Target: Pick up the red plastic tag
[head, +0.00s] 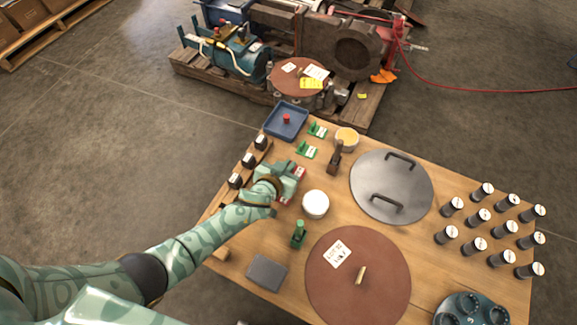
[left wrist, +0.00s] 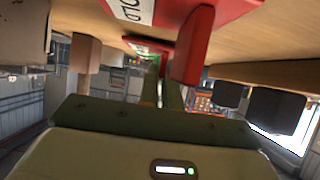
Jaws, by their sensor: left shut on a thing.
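Red plastic tags with white labels stand near the left edge of the wooden table. In the head view, one red tag (head: 300,171) shows beyond my left gripper (head: 290,181), and a bit of red shows below the hand. The hand hides much of both. In the left wrist view, a large red tag (left wrist: 191,50) is close to the camera, and a smaller red piece with a white and green label (left wrist: 150,46) is at the ends of the narrow fingers (left wrist: 165,85). My left gripper is shut on a red tag, low over the table. My right gripper is not in view.
Green tags (head: 307,149), a blue tray (head: 286,120) and a wooden-handled stamp (head: 335,158) stand beyond the hand. A white round container (head: 316,204) and a green-handled stamp (head: 298,234) are close by. A metal lid (head: 405,180), brown disc (head: 335,290) and several black cylinders fill the right.

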